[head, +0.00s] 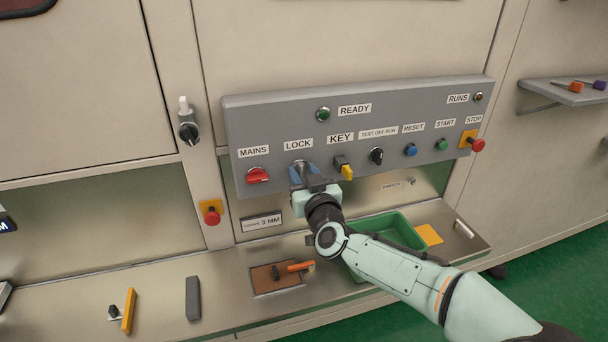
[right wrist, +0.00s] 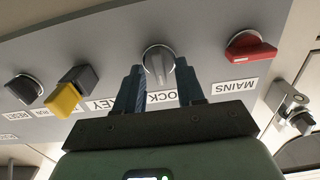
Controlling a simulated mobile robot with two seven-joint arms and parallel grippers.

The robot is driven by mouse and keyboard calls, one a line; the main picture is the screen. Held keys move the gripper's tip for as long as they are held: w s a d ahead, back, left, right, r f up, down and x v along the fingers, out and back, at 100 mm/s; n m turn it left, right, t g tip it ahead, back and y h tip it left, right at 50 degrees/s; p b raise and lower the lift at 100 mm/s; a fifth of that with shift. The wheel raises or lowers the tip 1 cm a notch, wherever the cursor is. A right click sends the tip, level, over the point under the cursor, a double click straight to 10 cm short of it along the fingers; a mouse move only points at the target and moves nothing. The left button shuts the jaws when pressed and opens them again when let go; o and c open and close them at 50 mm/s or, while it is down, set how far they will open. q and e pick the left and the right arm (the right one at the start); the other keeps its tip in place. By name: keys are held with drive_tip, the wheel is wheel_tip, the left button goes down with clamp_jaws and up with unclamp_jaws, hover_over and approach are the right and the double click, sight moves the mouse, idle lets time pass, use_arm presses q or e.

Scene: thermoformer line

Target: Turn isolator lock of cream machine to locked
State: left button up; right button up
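The isolator lock is a grey rotary knob (right wrist: 158,64) on the control panel, under the LOCK label (head: 298,144). In the head view my right gripper (head: 303,172) is at this knob and largely hides it. In the right wrist view the two blue fingers of my right gripper (right wrist: 159,90) stand apart, one on each side of the knob, with small gaps showing beside its handle. The handle points roughly along the fingers. The LOCK label is partly hidden by a finger in the wrist view. My left gripper is not in view.
The red MAINS switch (head: 258,175) and the KEY switch with a yellow key (head: 346,172) flank the knob closely. A green tray (head: 412,234) and a brown pad (head: 262,280) with small tools are on the metal shelf (head: 160,292) below. A red emergency button (head: 212,217) is at left.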

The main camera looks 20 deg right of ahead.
clamp_jaws()
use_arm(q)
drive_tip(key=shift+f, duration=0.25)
use_arm(e)
drive_tip(key=shift+m, duration=0.4)
drive_tip(key=shift+m+b, duration=0.3)
drive_tip(key=shift+b, duration=0.05)
drive_tip(key=shift+f+m+b, duration=0.1)
drive_tip(key=shift+m+b, duration=0.45)
drive_tip(key=shift+m, duration=0.65)
drive_tip(key=m+b, duration=0.2)
drive_tip(key=m, duration=0.3)
drive_tip(key=shift+d, duration=0.15)
drive_tip(key=m+b, duration=0.2)
drive_tip(key=m, duration=0.2)
drive_tip(key=shift+f+m, duration=0.15)
drive_tip(key=shift+m, duration=0.25)
use_arm(q)
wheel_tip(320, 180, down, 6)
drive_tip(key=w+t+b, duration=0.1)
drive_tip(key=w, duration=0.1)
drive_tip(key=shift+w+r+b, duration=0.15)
drive_tip(key=shift+b, duration=0.15)
use_arm(e)
drive_tip(key=m, duration=0.4)
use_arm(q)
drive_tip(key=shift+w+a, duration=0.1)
use_arm(e)
drive_tip(key=shift+m, duration=0.3)
